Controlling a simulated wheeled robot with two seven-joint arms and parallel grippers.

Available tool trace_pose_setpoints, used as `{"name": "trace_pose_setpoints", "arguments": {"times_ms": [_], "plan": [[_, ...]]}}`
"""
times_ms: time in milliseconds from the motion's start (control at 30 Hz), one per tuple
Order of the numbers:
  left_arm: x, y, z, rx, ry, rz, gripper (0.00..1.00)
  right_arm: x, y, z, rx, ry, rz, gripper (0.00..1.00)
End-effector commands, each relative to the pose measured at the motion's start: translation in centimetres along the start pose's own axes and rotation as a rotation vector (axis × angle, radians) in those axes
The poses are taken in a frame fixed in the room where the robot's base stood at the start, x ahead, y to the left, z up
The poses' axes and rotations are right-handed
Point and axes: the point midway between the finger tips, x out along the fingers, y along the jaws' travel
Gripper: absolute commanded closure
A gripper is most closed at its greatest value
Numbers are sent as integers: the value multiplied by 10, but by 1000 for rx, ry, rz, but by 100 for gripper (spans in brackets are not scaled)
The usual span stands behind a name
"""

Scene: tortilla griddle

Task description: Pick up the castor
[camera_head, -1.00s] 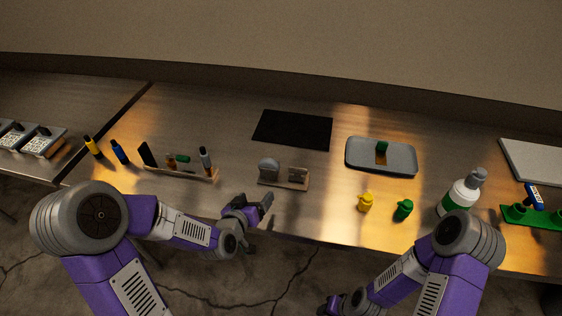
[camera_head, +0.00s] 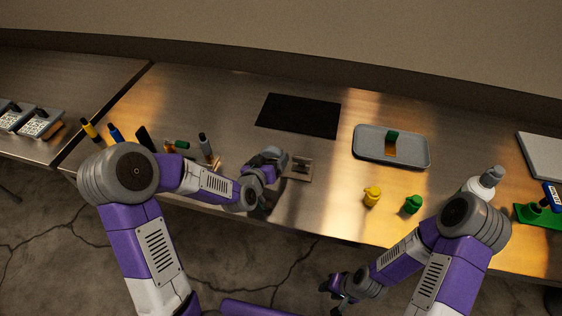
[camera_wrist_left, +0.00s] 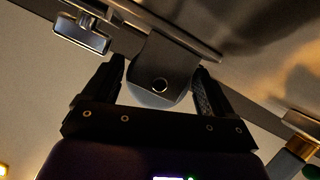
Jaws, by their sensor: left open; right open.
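A dark grey piece with a rounded end and a round hole, which looks like the castor (camera_wrist_left: 163,60), shows in the left wrist view. It sits between the two fingers of my left gripper (camera_wrist_left: 158,92), with the fingers apart on either side. In the head view my left gripper (camera_head: 272,160) is at the left part of a small wooden stand (camera_head: 297,177) and largely hides the castor. My right gripper (camera_head: 342,290) is open and empty, low in front of the table edge.
Another grey item (camera_head: 301,165) stands on the same stand, to the right. A rack with tools (camera_head: 205,147) is to the left. A black mat (camera_head: 298,116) lies behind.

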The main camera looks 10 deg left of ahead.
Motion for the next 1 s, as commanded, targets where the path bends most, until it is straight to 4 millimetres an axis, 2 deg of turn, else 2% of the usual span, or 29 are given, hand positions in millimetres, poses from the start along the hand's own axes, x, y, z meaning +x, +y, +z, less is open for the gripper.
{"name": "trace_pose_setpoints", "arguments": {"times_ms": [167, 567, 833, 1000], "plan": [[0, 0, 0, 0, 0, 0, 14, 0, 0, 0, 0, 0, 0, 60], [0, 0, 0, 1, 0, 0, 76, 0, 0, 0, 0, 0, 0, 60], [-2, 2, -5, 2, 6, 1, 76, -1, 0, 0, 0, 0, 0, 60], [-11, 10, -28, 4, 10, 3, 76, -8, -3, 0, 0, 0, 0, 60]]}}
